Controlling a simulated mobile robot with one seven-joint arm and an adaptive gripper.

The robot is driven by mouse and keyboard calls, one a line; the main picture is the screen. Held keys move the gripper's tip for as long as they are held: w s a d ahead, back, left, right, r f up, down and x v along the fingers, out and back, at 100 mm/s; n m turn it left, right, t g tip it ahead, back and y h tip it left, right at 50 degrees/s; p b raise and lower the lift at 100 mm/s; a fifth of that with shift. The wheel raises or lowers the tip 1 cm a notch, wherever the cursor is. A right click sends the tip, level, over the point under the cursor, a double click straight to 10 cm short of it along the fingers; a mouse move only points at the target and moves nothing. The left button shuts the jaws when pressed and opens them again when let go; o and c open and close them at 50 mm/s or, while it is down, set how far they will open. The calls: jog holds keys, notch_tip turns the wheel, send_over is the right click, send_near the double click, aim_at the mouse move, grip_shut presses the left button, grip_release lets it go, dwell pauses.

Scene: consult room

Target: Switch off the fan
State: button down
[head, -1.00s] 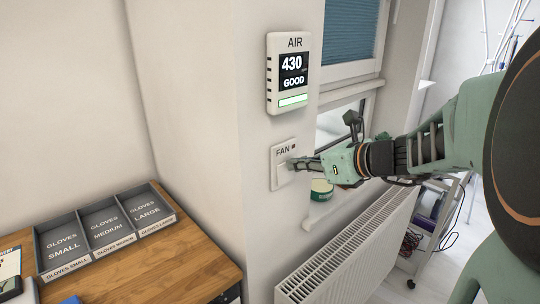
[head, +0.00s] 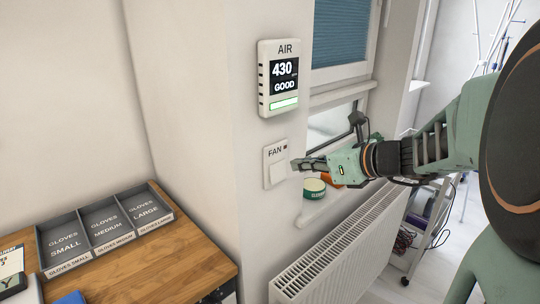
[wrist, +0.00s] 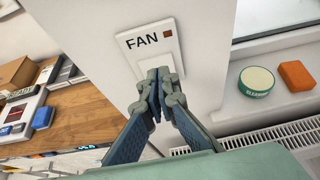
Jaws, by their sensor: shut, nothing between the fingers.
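The fan switch (head: 270,176) is a white wall plate marked FAN, with a pale rocker and a small square indicator (head: 285,147). The indicator looks dark red-brown in the head view and dull orange-brown in the wrist view (wrist: 167,34). My gripper (head: 294,164) is shut and empty, with its tips at the right edge of the rocker. In the wrist view the fingertips (wrist: 159,76) are together in front of the rocker below the FAN label and hide much of it. I cannot tell whether they touch it.
An AIR monitor (head: 279,78) reading 430 GOOD hangs above the switch. A radiator (head: 335,250) stands below right. A green tin (wrist: 256,81) and an orange block (wrist: 297,76) sit on the sill. A wooden counter (head: 180,265) with a glove tray (head: 76,263) is at left.

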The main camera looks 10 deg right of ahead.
jog(key=r+p+v, duration=0.2)
jog(key=p+v, duration=0.3)
jog(key=v, duration=0.4)
jog(key=shift+w+r+p, duration=0.15)
jog(key=shift+r+p, duration=0.05)
jog(key=shift+p, duration=0.1)
jog(key=shift+a, duration=0.2)
